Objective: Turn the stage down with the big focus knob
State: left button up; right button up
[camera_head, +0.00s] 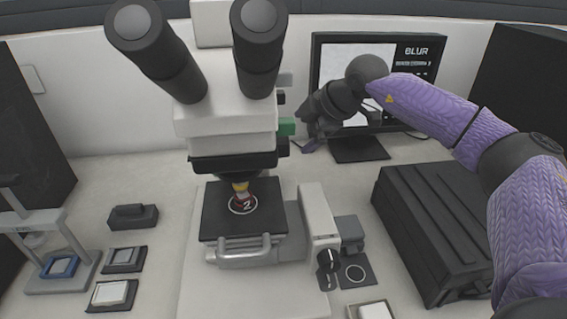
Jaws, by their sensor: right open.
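The white microscope (222,102) stands in the middle, with two black eyepieces at its top. Its black square stage (218,222) carries a small round sample marked 2 (242,204) under the objective (240,187). The dark focus knob (327,261) sits low on the right side of the microscope, beside the grey-white upright. My right gripper (309,132) is open beside the microscope head, close to a green part (286,126). It is well above the focus knob and apart from it. Its fingertips are small and dark in this view. My left gripper is not in view.
A monitor (420,75) behind shows "BLUR". A black ribbed case (437,225) fills the right side. A press (68,285) and several small trays stand at left. A white-topped tray (371,311) lies at the front. Some bench right of the knob is clear.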

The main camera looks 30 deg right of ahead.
aim_at(285, 146)
jog(key=b+x, duration=0.2)
jog(key=x, duration=0.7)
jog(key=shift+r, duration=0.1)
jog(key=c, duration=1.2)
jog(key=shift+o, duration=0.2)
jog(key=shift+d, duration=0.1)
